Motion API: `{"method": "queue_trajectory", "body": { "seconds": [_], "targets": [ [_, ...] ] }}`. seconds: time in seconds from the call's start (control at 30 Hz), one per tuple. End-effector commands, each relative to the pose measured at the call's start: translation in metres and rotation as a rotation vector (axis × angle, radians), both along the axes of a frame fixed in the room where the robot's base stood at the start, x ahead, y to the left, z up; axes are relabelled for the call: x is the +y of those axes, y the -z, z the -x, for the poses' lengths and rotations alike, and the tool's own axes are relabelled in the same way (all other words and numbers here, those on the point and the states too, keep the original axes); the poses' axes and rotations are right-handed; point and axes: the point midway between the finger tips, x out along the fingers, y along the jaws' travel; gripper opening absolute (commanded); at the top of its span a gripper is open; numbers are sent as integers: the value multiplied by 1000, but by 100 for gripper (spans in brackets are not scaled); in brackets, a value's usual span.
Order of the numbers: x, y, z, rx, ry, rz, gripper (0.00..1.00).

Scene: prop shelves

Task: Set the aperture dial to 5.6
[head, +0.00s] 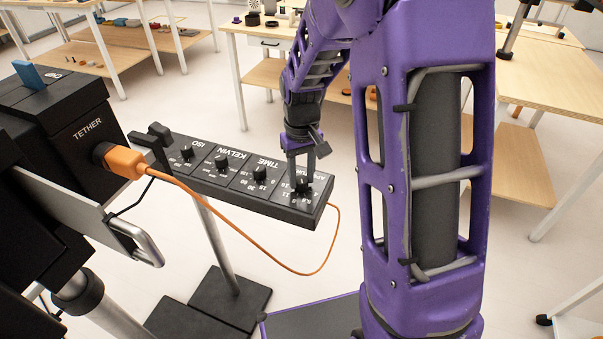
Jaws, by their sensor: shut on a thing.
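The aperture dial (302,184) is the dial at the right end of a black control bar (250,205). My gripper (301,178) points down at this end with its fingers shut on the aperture dial. The fingers and the arm cover part of the dial and its printed label. Numbers such as 16 and 11 show around it, but I cannot tell which one the dial points to. Further left on the bar are dials labelled TIME (260,174), KELVIN (221,161) and ISO (187,152).
A black box marked TETHER (88,125) stands at the left, with an orange plug and cable (215,222) looping under the bar. A metal handle (140,243) juts out near it. Wooden tables (270,30) stand behind. Open pale floor lies below.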

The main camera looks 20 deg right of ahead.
Motion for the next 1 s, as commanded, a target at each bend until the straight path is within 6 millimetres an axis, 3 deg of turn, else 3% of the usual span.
{"method": "queue_trajectory", "body": {
  "seconds": [0.4,0.9,0.93,1.0],
  "targets": [
    [0,-1,-1,-2,-163,1,0],
    [0,-1,-1,-2,-177,0,0],
    [0,0,-1,-2,-177,1,43],
    [0,0,-1,-2,-177,0,56]
  ]
}}
